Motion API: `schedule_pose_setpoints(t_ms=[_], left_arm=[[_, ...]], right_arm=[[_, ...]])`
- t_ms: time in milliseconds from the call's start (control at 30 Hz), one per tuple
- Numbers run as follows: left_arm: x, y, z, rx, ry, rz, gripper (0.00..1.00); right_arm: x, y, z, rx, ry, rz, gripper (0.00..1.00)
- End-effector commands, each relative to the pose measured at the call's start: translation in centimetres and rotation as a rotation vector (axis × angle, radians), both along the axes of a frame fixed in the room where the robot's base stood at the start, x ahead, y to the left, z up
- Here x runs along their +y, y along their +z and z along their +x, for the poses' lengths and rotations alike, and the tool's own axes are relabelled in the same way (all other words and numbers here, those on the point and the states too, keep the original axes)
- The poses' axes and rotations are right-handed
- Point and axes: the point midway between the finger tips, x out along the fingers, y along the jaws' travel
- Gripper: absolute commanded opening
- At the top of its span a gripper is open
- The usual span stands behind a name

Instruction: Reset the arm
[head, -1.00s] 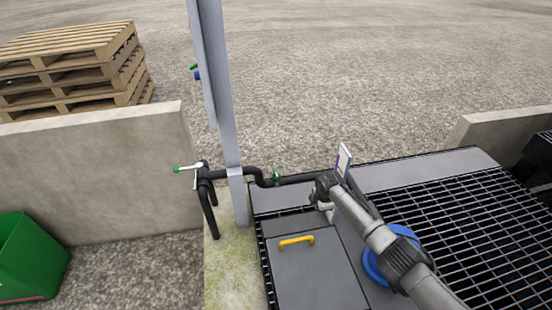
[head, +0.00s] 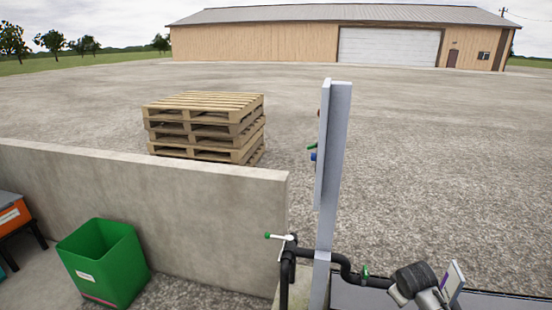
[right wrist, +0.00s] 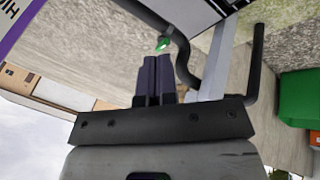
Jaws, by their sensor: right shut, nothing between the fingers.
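My right arm (head: 415,284) shows at the lower right of the head view, beside the black pipe (head: 347,270). Its fingers are hard to make out there. In the right wrist view my right gripper (right wrist: 157,58) has its two dark fingers together, with nothing between them. The fingertips appear close to a small green fitting (right wrist: 163,45) on the pipe; I cannot tell whether they touch. The green fitting also shows in the head view (head: 365,271). My left gripper is in neither view.
A grey post (head: 328,180) stands left of my right arm. A valve lever with a green tip (head: 279,236) sits by the concrete wall (head: 200,200). A white plate with a purple edge (head: 452,281) is close to the arm. A green bin (head: 105,262) and stacked pallets (head: 205,125) are farther left.

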Motion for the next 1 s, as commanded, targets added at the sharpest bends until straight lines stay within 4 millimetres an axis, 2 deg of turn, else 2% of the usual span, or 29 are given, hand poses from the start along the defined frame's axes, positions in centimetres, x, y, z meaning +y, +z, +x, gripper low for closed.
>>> schedule_pose_setpoints(t_ms=[33, 100, 200, 267, 367, 400, 467, 500, 667, 800, 1000], left_arm=[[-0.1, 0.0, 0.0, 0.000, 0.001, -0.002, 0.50], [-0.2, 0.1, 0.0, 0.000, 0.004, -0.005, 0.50], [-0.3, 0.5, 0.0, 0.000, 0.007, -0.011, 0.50], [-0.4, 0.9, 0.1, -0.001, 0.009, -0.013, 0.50], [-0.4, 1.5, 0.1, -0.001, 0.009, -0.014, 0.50], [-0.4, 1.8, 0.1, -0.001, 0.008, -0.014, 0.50], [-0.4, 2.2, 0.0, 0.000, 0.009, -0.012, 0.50], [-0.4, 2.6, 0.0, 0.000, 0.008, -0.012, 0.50], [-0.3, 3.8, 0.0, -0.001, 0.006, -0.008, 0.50], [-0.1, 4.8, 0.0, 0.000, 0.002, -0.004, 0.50], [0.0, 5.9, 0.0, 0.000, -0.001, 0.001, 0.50]], right_arm=[[1.7, 2.9, 0.4, -0.077, -0.013, 0.006, 0.00], [4.1, 6.2, 0.2, -0.175, -0.039, 0.024, 0.00], [7.5, 9.4, -1.7, -0.290, -0.062, 0.061, 0.00], [9.4, 10.7, -3.4, -0.349, -0.069, 0.087, 0.00], [12.2, 11.9, -7.2, -0.421, -0.069, 0.132, 0.00], [13.2, 12.1, -9.0, -0.443, -0.065, 0.150, 0.00], [14.5, 12.2, -12.1, -0.466, -0.055, 0.174, 0.00], [15.2, 12.0, -14.2, -0.475, -0.052, 0.194, 0.00], [16.9, 10.6, -22.0, -0.462, -0.066, 0.268, 0.00], [17.7, 7.8, -28.3, -0.364, -0.104, 0.324, 0.00], [18.2, 2.4, -35.5, -0.159, -0.172, 0.349, 0.00]])
